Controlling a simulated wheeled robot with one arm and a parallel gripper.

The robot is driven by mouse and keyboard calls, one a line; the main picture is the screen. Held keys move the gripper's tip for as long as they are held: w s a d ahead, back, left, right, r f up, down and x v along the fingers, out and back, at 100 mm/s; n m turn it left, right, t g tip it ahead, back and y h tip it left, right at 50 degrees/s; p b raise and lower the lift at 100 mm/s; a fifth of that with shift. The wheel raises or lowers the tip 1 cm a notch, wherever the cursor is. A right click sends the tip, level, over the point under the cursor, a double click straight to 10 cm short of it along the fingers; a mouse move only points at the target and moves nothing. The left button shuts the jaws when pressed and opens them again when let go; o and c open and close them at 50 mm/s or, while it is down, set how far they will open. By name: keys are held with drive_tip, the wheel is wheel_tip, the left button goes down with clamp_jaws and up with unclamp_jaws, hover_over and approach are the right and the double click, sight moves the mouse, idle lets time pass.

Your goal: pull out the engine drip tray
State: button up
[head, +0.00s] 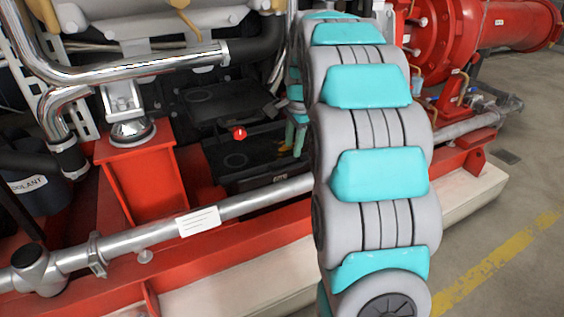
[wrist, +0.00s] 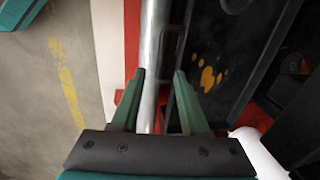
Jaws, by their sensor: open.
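The engine drip tray (head: 240,157) is a low black tray under the engine, behind the silver pipe in the head view. In the wrist view the dark tray (wrist: 228,50) fills the right of the middle, with yellow-orange stains on its floor. A thin dark bar along its left edge may be its handle. My gripper (wrist: 163,75) is open and empty, with green fingers above the tray's outer edge and the pipe. In the head view my gripper (head: 296,136) shows beside the tray's right end, partly hidden by my arm.
A silver pipe (head: 255,199) runs along the front of the tray and shows between my fingers in the wrist view (wrist: 152,60). A red pedestal (head: 145,175) stands left of the tray. Red pump parts (head: 440,45) lie at right. The floor at right is clear.

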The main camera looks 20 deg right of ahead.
sight(291, 169)
drive_tip(key=f, duration=0.2)
drive_tip(key=w+f, duration=0.1)
drive_tip(key=f, duration=0.4)
drive_tip(key=shift+w+d+f, duration=0.1)
drive_tip(key=shift+w+f, duration=0.3)
clamp_jaws()
idle(1.2)
